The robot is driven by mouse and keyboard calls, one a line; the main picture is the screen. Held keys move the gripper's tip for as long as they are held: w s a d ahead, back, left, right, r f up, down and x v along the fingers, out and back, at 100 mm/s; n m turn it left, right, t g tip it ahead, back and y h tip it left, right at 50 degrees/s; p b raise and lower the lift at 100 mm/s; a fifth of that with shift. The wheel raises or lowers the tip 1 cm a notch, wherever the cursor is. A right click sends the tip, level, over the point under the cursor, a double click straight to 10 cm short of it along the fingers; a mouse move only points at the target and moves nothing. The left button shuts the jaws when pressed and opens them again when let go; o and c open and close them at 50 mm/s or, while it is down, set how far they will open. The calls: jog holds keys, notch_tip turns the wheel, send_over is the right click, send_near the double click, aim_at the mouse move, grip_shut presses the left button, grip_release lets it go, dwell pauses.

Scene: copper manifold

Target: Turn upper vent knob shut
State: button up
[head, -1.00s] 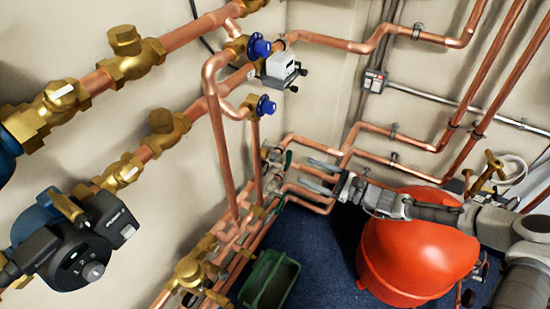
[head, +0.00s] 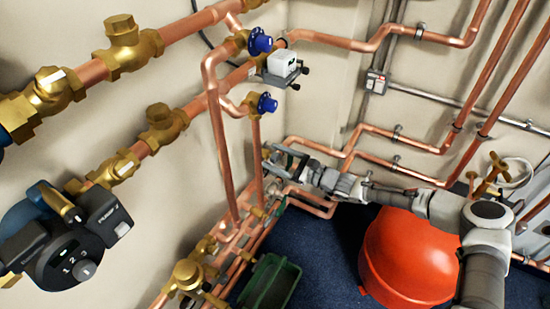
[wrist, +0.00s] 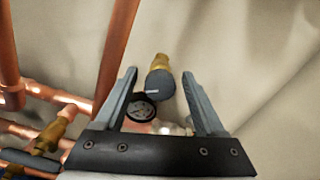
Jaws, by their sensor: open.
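Two blue knobs with brass bodies show in the head view, an upper one (head: 260,43) and a lower one (head: 267,103), on the copper pipes. My gripper (head: 270,155) is below them, near the pipes in the corner. In the wrist view my gripper (wrist: 160,100) is open. A grey-blue knob with a brass stem (wrist: 160,84) shows between its fingers, with a dark round gauge (wrist: 141,108) beside it. No contact is visible. I cannot tell which of these knobs is the upper vent knob.
Vertical copper pipes (head: 220,150) stand left of my gripper. A red tank (head: 405,260) is below my arm. A green bin (head: 270,284) stands on the floor. In the wrist view, another brass fitting with a dark knob (wrist: 50,137) is at lower left.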

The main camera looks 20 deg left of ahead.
grip_shut()
jog(key=shift+m, duration=0.3)
jog(key=shift+r+m+p, duration=0.15)
jog(key=shift+m+p, duration=0.65)
jog(key=m+p, duration=0.1)
jog(key=m, duration=0.2)
jog(key=shift+m, duration=0.3)
jog(key=m+p, duration=0.1)
jog(key=m, duration=1.1)
jog(key=shift+m, duration=0.4)
jog(key=m, duration=0.5)
jog(key=shift+m, duration=0.4)
